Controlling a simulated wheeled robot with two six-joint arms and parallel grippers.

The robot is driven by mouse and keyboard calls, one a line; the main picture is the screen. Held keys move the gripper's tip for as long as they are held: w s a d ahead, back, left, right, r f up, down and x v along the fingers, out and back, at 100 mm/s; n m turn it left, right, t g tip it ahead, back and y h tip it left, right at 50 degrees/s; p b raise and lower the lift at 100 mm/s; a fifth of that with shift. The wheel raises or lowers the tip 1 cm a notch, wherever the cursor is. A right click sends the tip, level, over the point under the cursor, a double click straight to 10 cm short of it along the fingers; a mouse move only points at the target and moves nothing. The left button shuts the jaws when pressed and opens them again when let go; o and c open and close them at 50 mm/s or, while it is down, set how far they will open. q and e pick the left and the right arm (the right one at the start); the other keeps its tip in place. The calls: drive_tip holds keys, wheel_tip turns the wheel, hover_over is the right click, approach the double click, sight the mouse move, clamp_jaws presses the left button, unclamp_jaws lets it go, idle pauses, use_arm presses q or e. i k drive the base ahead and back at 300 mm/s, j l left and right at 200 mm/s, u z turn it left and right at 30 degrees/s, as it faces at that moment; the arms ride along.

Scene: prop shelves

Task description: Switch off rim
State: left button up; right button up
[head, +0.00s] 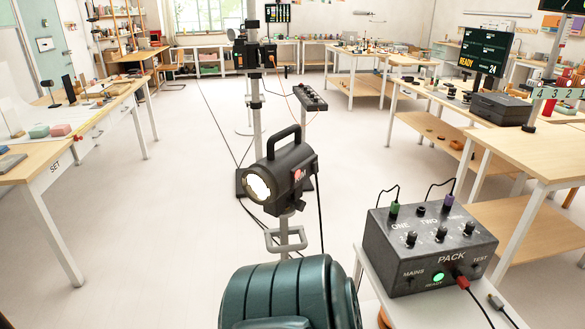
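A black studio lamp head (283,172) with a top handle stands on a pole in the middle. Its lens (257,187) glows white, and a small red mark with unclear letters is on its side. A dark grey pack (385,243) sits at the lower right, with toggles under ONE (411,239), TWO (441,234) and a third label. A green plug (394,208) and a purple plug (447,200) sit in its top. MAINS and TEST controls are on its front, with a lit green READY light (438,277). Neither gripper is in view.
The pack rests on a pale stand (393,310). A red plug (458,274) and cables hang at its front. A wooden bench (545,158) is on the right and another bench (45,165) on the left. The left-centre floor (170,230) is clear; cables cross nearer the lamp.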

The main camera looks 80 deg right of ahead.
sight(316, 165)
drive_tip(key=z, duration=2.55)
